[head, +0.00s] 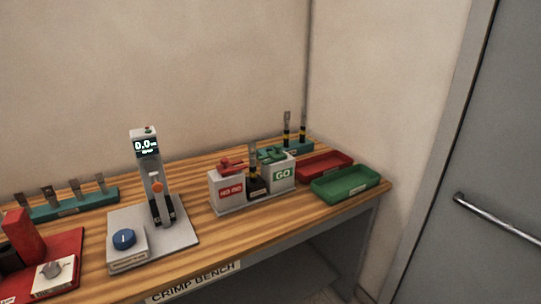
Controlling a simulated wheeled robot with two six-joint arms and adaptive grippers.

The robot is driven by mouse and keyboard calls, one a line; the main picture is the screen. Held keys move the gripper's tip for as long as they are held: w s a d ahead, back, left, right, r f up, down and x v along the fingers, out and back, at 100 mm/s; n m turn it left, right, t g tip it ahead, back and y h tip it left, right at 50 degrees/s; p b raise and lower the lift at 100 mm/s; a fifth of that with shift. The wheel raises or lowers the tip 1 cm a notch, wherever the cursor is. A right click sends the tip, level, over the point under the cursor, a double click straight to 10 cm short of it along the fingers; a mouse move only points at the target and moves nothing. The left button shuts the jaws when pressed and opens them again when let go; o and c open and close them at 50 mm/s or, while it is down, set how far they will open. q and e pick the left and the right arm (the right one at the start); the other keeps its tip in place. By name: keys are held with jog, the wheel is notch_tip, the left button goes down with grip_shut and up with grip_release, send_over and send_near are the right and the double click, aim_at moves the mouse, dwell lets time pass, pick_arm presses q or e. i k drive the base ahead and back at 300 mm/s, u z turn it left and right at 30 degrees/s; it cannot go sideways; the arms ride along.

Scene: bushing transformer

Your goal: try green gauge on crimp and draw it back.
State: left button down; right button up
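A green gauge (270,155) rests on top of the white block labelled GO (283,175). A red gauge (230,163) rests on the white block labelled NO GO (231,188). Between the two blocks a crimped piece (254,163) with a grey flat top and a yellow and black lower part stands upright in a dark holder (257,186). The green gauge is beside this piece; I cannot tell whether they touch. Neither of my grippers is in view.
A tester with a 0.0 display (145,146) and blue knob (123,238) stands left of the blocks. A red tray (325,166) and green tray (346,184) lie right. Teal racks (75,207) hold several lugs. A red device (45,270) is at left front.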

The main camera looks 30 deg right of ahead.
aim_at(276, 156)
jog(key=k, duration=0.45)
jog(key=z, duration=0.95)
jog(key=i, duration=0.55)
jog(key=u, duration=0.1)
